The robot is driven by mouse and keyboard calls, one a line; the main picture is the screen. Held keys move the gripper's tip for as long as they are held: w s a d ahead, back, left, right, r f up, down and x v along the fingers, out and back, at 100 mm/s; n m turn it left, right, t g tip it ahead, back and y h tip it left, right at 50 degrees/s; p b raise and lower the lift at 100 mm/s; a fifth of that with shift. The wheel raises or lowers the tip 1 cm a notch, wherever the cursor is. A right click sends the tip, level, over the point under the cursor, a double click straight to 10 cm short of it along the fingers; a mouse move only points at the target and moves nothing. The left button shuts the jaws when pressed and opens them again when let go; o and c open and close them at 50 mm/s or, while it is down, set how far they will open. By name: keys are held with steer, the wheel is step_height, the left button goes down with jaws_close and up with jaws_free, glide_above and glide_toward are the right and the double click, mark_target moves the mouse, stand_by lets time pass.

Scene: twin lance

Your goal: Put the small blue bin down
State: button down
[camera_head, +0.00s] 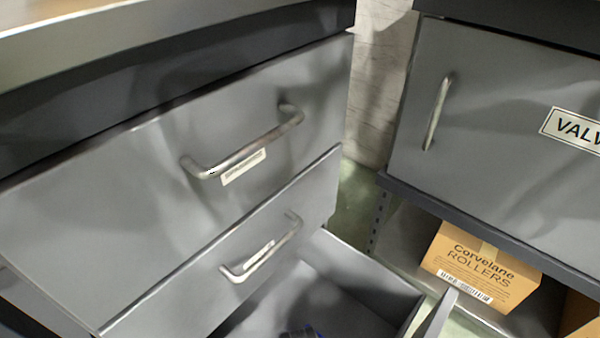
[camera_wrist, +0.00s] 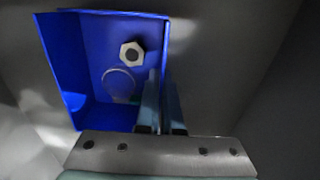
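The small blue bin (camera_wrist: 88,45) fills the upper left of the wrist view, seen from above into its open top. A silver hex nut (camera_wrist: 132,54) and a pale round disc or ring (camera_wrist: 119,84) lie inside it. My gripper (camera_wrist: 161,90) is at the bin's right wall, its two fingers close together with that wall between them. Whether the bin touches the surface below is unclear.
Grey surfaces surround the bin in the wrist view. A closed drawer with a handle (camera_head: 245,150) sits above the open one. A grey cabinet labelled VALV (camera_head: 500,130) stands at right, with a Corvelane Rollers box (camera_head: 480,268) on the shelf below.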

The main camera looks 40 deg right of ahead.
steer(key=c, duration=1.1)
jaws_free()
steer(key=shift+f, duration=0.1)
step_height(320, 180, up, 12)
steer(key=p, duration=0.8)
steer(key=shift+r, duration=0.2)
